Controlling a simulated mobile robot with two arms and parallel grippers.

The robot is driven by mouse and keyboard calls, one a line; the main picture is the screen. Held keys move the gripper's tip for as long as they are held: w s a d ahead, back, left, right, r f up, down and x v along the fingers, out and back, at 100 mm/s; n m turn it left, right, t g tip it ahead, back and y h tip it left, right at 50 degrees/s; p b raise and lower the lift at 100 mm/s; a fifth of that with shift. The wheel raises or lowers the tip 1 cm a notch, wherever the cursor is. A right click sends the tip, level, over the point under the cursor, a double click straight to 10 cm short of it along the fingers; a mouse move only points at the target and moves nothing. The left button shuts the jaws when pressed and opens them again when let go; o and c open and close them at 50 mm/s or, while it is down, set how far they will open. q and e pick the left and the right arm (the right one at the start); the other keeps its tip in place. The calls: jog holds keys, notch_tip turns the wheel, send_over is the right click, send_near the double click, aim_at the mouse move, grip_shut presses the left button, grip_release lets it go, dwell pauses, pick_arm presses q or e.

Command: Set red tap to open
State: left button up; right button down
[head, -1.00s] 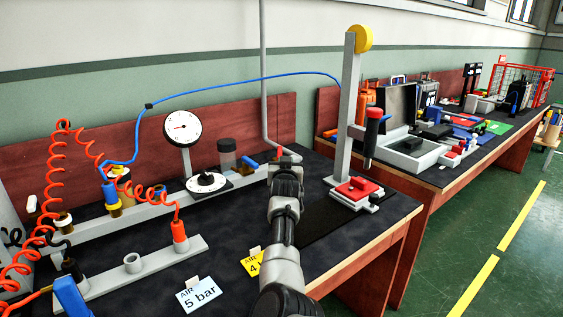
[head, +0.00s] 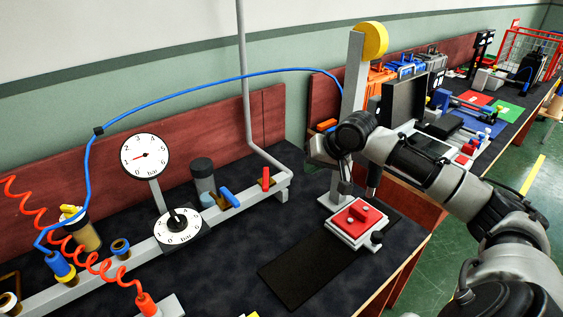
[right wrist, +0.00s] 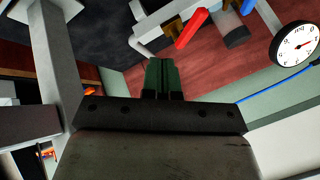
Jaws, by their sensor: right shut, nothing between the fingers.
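The red tap (head: 266,178) has a small red handle at the right end of the grey rail (head: 283,193). In the head view the handle points upward, while the blue tap handle (head: 229,196) beside it slants. My right gripper (head: 320,149) is right of the red tap and apart from it, partly hidden by its own wrist. In the right wrist view the closed dark fingers (right wrist: 161,76) hold nothing. The red tap's handle (right wrist: 192,28) shows beyond and above them there. My left gripper is not in view.
A grey pipe (head: 245,90) rises behind the rail end. The press column (head: 353,75) and its red-topped base (head: 355,217) stand close to my right arm. A pressure gauge (head: 145,156) and dial (head: 178,226) are left. The black mat (head: 305,268) is clear.

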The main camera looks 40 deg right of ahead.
aim_at(266, 179)
jog(key=w+a+f, duration=0.5)
jog(key=w+f, duration=0.2)
jog(key=shift+w+a+f+p, duration=0.2)
jog(key=shift+w+f+p, duration=0.1)
jog(key=shift+f, duration=0.1)
